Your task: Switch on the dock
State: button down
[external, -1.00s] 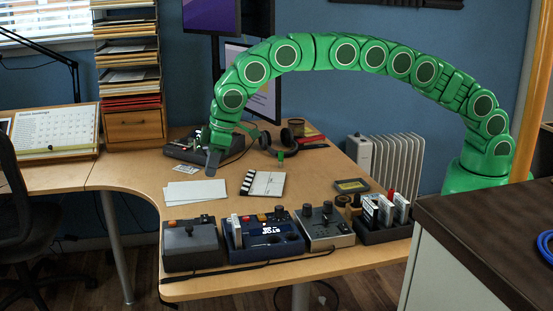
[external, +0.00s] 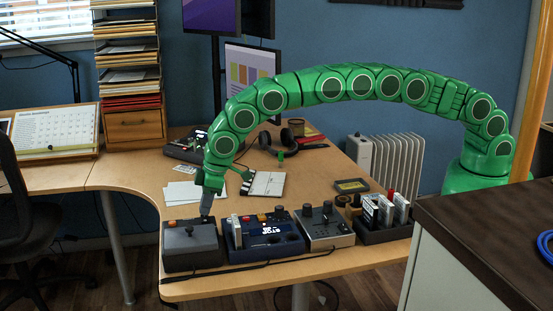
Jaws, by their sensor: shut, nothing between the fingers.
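Several devices stand in a row along the desk's front edge, and none carries a label I can read as the dock. A blue console (external: 268,246) has a white cartridge (external: 236,231) upright at its left, coloured buttons and a small lit display. To its left is a dark grey joystick box (external: 190,257) with an orange button. My gripper (external: 205,213) is shut and empty, pointing down at the back right of the joystick box, left of the blue console. Whether it touches the box is unclear.
A grey knob box (external: 328,236) and a dark rack of cartridges (external: 384,232) stand to the right. A clapperboard (external: 266,184), white papers (external: 181,192) and headphones (external: 286,136) lie behind. A black cable (external: 250,266) runs along the front edge. The desk's middle is mostly clear.

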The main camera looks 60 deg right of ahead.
jog(key=shift+f, duration=0.2)
dwell(0.5)
jog(key=shift+s+a+r, duration=0.2)
jog(key=shift+s+a, duration=0.3)
jog(key=shift+s, duration=0.05)
jog(key=shift+r, duration=0.1)
dwell(0.3)
jog(key=shift+w+d+r, duration=0.1)
jog(key=shift+w+r, duration=0.05)
jog(key=shift+r, duration=0.45)
jog(key=d+r, duration=0.3)
jog(key=r, duration=0.9)
jog(key=shift+s+d, duration=0.25)
jog(key=shift+s, duration=0.05)
